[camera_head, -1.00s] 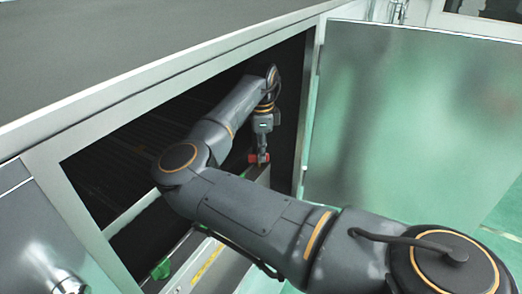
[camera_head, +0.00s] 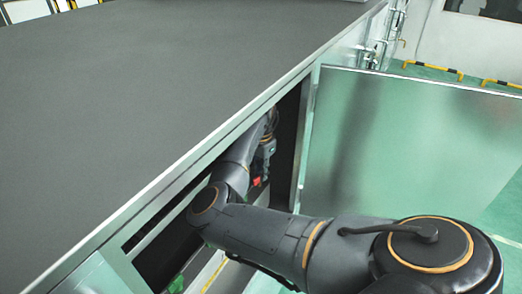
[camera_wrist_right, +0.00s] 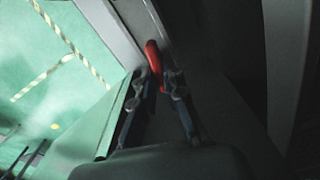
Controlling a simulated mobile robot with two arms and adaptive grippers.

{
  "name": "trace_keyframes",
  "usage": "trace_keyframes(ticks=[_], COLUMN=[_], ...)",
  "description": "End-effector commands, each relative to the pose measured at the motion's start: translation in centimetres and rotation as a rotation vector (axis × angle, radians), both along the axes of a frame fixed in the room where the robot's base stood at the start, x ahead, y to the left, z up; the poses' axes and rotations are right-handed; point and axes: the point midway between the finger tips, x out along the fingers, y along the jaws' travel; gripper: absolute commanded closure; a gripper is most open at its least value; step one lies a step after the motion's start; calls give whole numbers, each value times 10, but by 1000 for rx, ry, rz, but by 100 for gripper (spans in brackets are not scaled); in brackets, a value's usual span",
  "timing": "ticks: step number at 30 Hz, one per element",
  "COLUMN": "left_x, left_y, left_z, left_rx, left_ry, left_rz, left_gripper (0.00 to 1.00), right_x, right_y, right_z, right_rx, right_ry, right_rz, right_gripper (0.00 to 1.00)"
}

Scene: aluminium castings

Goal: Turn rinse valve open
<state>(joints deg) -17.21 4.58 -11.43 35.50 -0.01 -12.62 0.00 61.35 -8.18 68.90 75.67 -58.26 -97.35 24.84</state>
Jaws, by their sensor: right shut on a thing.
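The rinse valve shows as a red handle (camera_head: 257,182) inside the dark opening of the cabinet, low at its right end. In the right wrist view the red handle (camera_wrist_right: 153,56) stands up between and just beyond my fingertips. My right gripper (camera_wrist_right: 155,80) is shut on the handle, one finger on each side. In the head view my right arm reaches into the opening and the gripper (camera_head: 261,172) is small and partly shaded. The valve body and pipe are hidden in shadow. My left gripper is not in view.
A large dark worktop (camera_head: 150,90) covers the upper left, its pale front edge just above my arm. An open cabinet door (camera_head: 400,150) stands to the right of the opening. A green item (camera_head: 176,284) sits low in the opening at the left.

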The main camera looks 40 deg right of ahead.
Motion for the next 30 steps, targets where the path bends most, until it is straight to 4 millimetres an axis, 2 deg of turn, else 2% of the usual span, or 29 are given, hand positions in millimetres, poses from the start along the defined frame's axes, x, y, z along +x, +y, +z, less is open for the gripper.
trace_keyframes(ticks=[1, 9, 28, 29, 30], left_x=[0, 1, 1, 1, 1], left_y=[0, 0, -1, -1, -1], left_z=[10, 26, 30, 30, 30], left_rx=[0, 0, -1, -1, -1], left_ry=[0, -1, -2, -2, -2], left_rz=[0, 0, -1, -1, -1], left_gripper=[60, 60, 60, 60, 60], right_x=[-1, 1, 2, 2, 2], right_y=[0, 0, 0, 0, 0], right_z=[4, 2, 0, 0, 0], right_rx=[1, 0, -1, -1, -1], right_ry=[3, 1, -1, -1, -1], right_rz=[31, 159, 210, 210, 210], right_gripper=[100, 100, 100, 87, 79])
